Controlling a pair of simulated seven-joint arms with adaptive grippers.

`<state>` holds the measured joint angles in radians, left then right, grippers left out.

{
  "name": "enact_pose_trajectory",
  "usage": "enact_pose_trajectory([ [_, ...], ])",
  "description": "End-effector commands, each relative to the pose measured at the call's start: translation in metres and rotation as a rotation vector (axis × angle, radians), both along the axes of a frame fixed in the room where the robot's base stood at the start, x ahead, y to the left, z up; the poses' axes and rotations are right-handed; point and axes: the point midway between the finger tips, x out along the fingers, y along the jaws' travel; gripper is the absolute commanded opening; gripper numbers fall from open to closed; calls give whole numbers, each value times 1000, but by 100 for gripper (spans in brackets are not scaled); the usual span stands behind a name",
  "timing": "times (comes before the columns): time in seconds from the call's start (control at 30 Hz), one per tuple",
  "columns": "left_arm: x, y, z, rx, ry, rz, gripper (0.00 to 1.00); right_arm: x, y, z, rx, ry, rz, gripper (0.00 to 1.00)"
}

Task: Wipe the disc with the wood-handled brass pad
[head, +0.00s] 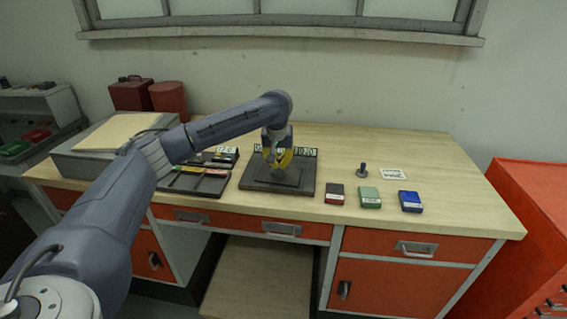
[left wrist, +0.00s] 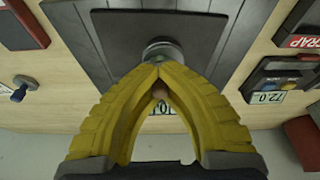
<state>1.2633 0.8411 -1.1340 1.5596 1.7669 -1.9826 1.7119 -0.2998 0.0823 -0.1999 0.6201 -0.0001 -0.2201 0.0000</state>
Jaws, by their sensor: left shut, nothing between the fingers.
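My left gripper (head: 278,160) is above the dark plate (head: 255,186) on the bench. In the left wrist view its yellow fingers (left wrist: 157,70) meet at the tips and hold nothing. A round grey metal piece (left wrist: 163,50) shows just beyond the fingertips, over the dark plate; I cannot tell whether they touch it or whether it is the disc. The brass pad is not clearly seen. My right gripper is not in view.
Dark red (head: 335,194), green (head: 369,197) and blue (head: 410,201) boxes stand in a row right of the plate. Behind them are a small upright stem (head: 362,170) and a white card (head: 392,174). Dark trays (head: 195,181) lie left. The bench's right end is clear.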

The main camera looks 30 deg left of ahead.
Motion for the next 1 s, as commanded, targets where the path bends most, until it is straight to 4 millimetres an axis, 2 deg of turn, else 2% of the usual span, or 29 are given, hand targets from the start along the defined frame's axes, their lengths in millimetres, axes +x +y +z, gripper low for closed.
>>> enact_pose_trajectory([
  [0.53,-10,26,-3,0,1,1,0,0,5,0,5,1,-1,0],
  [0.87,-11,28,-4,1,3,1,0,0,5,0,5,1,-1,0],
  [1.0,-10,28,3,0,0,1,0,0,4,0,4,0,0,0],
])
